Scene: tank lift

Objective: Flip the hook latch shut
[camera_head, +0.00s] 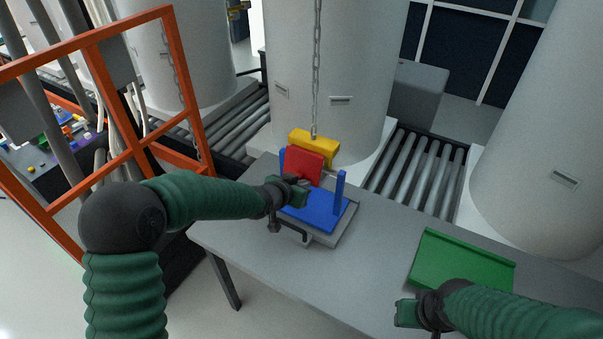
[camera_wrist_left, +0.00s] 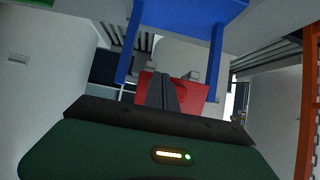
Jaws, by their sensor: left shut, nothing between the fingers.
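A blue fixture (camera_head: 310,210) with upright posts stands on a grey plate on the table. A red block (camera_head: 305,164) sits between its posts at the back, in front of a yellow block (camera_head: 315,146) at the end of a hanging chain. I cannot make out which part is the hook latch. My left gripper (camera_head: 303,186) is shut and empty, just in front of the red block. In the left wrist view its shut fingers (camera_wrist_left: 163,92) overlap the red block (camera_wrist_left: 190,92), between the blue posts (camera_wrist_left: 182,8); contact is unclear. My right gripper (camera_head: 406,312) is low at the right, fingers unclear.
The grey table (camera_head: 360,255) has free room between the fixture and a green tray (camera_head: 455,265) at the right. An orange railing (camera_head: 130,150) stands at the left. Large pale tanks (camera_head: 335,70) and a roller conveyor (camera_head: 420,170) are behind the table.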

